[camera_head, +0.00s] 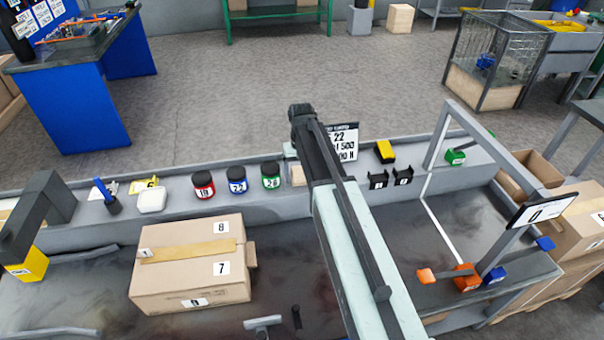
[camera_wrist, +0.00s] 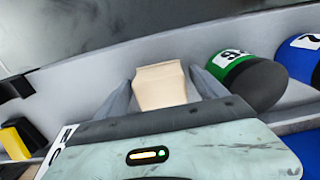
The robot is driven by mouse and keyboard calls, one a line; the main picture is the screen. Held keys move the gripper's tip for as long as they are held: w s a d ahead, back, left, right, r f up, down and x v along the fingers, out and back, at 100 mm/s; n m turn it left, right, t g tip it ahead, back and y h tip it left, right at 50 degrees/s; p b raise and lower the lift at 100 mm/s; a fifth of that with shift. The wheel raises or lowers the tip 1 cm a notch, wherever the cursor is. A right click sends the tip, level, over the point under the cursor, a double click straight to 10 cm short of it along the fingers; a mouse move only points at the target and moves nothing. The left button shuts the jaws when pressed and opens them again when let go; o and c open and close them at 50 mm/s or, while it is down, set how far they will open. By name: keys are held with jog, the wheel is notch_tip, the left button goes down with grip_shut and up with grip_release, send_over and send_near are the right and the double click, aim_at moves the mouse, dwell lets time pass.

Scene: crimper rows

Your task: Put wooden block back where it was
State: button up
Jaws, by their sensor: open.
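The wooden block (camera_wrist: 162,88) is pale tan and sits in the middle of the wrist view, between the two grey fingers of my gripper (camera_wrist: 160,76). The fingers are spread, one on each side of it, with narrow gaps visible. In the head view the block (camera_head: 298,175) shows on the grey ledge, just right of the green-labelled jar (camera_head: 271,176) and partly hidden by my arm. The lower end of the block is hidden in the wrist view by my gripper's body. I cannot tell whether it touches the ledge.
Jars with blue (camera_head: 237,181) and red (camera_head: 203,185) labels stand left of the green one. Black holders (camera_head: 378,180) and a yellow-black block (camera_head: 385,151) are right of my arm. A cardboard box (camera_head: 188,275) lies on the near surface. A grey frame (camera_head: 440,140) rises at right.

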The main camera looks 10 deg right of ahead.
aim_at(301, 170)
notch_tip(301, 170, up, 13)
jog(key=p, duration=1.3)
jog(key=s, duration=1.9)
jog(key=shift+s+f+b, duration=0.2)
jog(key=shift+f+b, duration=0.1)
jog(key=shift+b, duration=0.05)
jog(key=shift+d, duration=0.1)
